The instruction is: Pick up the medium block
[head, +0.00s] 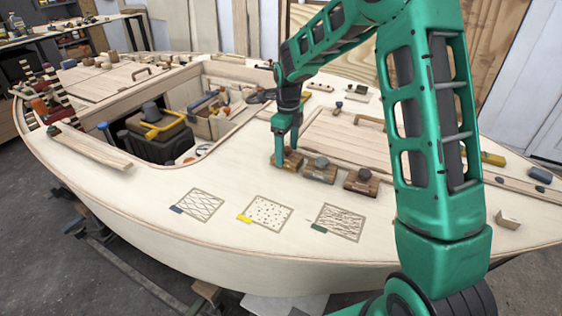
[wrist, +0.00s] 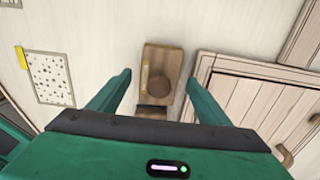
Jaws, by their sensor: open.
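Three wooden blocks with round knobs stand in a row on the pale deck: a left block (head: 292,163), a middle block (head: 320,171) and a right block (head: 361,184). No readable label shows which is the medium one. My gripper (head: 284,151) is open at the left block and partly hides it. Gaps show between the fingers and this block.
Three drawn pads lie on the deck in front: crossed lines with a blue tab (head: 200,206), dots with a yellow tab (head: 268,214), and wavy lines with a green tab (head: 340,222). A panelled hatch (wrist: 255,95) lies right of the block in the wrist view.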

